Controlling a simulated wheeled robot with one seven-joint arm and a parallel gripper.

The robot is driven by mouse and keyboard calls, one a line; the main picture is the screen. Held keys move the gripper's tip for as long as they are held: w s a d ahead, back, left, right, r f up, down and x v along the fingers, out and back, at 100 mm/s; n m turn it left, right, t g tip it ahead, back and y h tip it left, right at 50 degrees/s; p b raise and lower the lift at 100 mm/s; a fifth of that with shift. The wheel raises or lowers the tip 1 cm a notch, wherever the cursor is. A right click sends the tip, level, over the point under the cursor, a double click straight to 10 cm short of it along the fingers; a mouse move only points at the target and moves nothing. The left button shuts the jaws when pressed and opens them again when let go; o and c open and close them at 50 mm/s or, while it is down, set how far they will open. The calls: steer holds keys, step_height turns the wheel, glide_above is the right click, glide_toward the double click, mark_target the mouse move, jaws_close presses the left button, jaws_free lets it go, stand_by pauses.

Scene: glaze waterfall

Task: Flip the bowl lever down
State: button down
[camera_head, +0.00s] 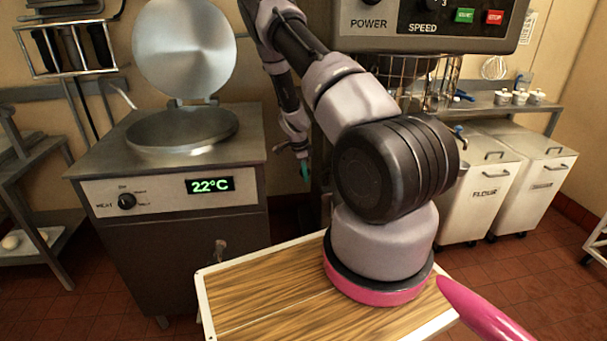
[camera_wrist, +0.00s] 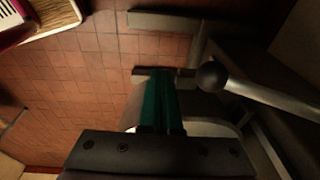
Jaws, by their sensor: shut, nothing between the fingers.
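A lever with a round black knob (camera_wrist: 212,76) on a grey rod (camera_wrist: 270,100) shows in the wrist view, right of my gripper's fingertips. The rod runs from the knob down to the right. My gripper (camera_wrist: 160,74) has green fingers that are shut and empty. The knob is a small gap to the right of the fingers, apart from them in the picture. In the head view my gripper (camera_head: 305,171) hangs below my arm, in front of the mixer's dark lower part. I cannot make out the lever there; my arm covers much of the mixer.
The mixer's control panel (camera_head: 428,22) is at the top. A kettle cabinet (camera_head: 180,215) with a raised round lid (camera_head: 184,45) stands left. Flour bins (camera_head: 487,190) stand right. Tiled floor (camera_wrist: 75,75) shows below my gripper.

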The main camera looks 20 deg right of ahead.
steer(key=s+a+r, duration=0.3)
steer(key=s+r, duration=0.1)
steer(key=s, duration=0.2)
steer(key=shift+a+r, duration=0.15)
steer(key=shift+r, duration=0.15)
steer(key=s+a+r+n+t+y, duration=0.2)
steer(key=a+r+n, duration=0.25)
steer(key=r, duration=0.95)
steer(key=s+a+r+n+t+y, duration=0.1)
steer(key=s+a+r+n, duration=0.3)
steer(key=r, duration=1)
steer(key=s+a+r+n+t, duration=0.2)
steer(key=s+a+r+n, duration=0.1)
steer(key=s+r, duration=0.6)
steer(key=s+a+r+n+t+y, duration=0.1)
steer(key=s+a+r+n+t, duration=0.1)
steer(key=s+r+n, duration=0.3)
steer(key=s+a+r, duration=0.1)
steer(key=s+r, duration=0.3)
steer(key=s, duration=0.1)
steer(key=shift+s+n, duration=0.35)
steer(key=shift+s, duration=0.05)
